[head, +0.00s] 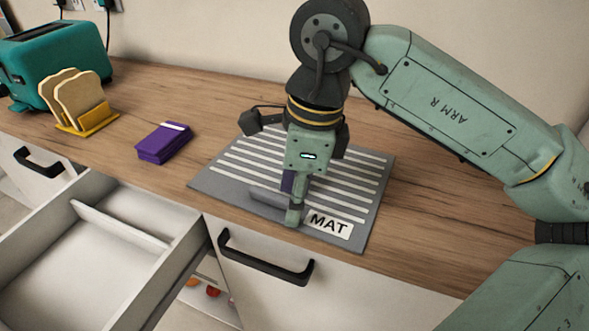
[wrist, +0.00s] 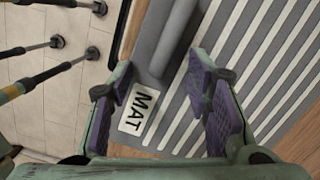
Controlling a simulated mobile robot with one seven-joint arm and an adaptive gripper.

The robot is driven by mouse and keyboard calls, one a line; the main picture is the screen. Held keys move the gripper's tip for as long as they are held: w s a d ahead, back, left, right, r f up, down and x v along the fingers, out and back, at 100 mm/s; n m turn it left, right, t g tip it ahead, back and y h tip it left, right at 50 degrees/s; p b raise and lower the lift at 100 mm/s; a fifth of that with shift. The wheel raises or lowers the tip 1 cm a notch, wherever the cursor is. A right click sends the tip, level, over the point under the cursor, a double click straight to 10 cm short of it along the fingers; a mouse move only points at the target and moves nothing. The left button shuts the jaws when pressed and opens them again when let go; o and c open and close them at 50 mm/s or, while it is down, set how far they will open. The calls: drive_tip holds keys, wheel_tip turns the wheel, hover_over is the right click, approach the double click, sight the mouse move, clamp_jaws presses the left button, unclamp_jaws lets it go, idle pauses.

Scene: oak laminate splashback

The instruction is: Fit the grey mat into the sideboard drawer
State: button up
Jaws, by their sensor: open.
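The grey mat (head: 345,161) lies flat on the wooden worktop, with pale stripes, a white MAT label and a raised grey bar (head: 266,197) near its front edge. In the wrist view the mat (wrist: 188,76) fills the right side, and its bar (wrist: 172,42) runs ahead of the space between the fingers. My gripper (head: 293,203) is above the mat at the bar's right end, fingers apart; it also shows in the wrist view (wrist: 160,95). Whether a finger touches the mat is unclear. The sideboard drawer (head: 137,215) is pulled open at the left; its visible inside has a divider and looks empty.
A purple block (head: 162,145) lies left of the mat. A yellow rack (head: 97,120) with toast and a teal toaster (head: 62,58) stand farther left. A closed front with a black handle (head: 266,262) is below the mat. Worktop is free right of the mat.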

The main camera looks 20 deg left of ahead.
drive_tip(key=shift+c, duration=0.4)
clamp_jaws()
idle(0.5)
